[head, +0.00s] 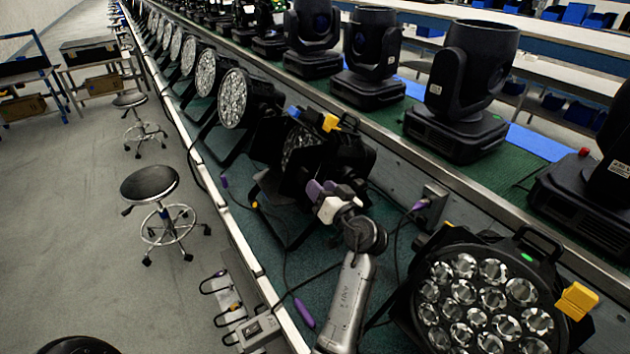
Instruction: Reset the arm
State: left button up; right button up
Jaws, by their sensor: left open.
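My left gripper (322,196), white with purple parts, is in the middle of the head view, at the end of my silver arm. It is open and I see nothing held in it. It is right by the near side of a black par can (345,165) on the green bench; I cannot tell whether they touch. This par can has a yellow connector on top, and its front is turned to the left. Another par can (485,300), with several clear lenses and a yellow connector, is close at the lower right. My right gripper is not in view.
A row of par cans (233,98) runs away along the bench (325,265). Black moving-head lights (465,90) stand on the raised strip behind. Loose cables with purple plugs (303,312) lie near my arm. Stools (150,183) stand on the open floor at left.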

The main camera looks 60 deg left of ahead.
pick_arm(q)
jog(key=shift+d, duration=0.35)
dwell(0.5)
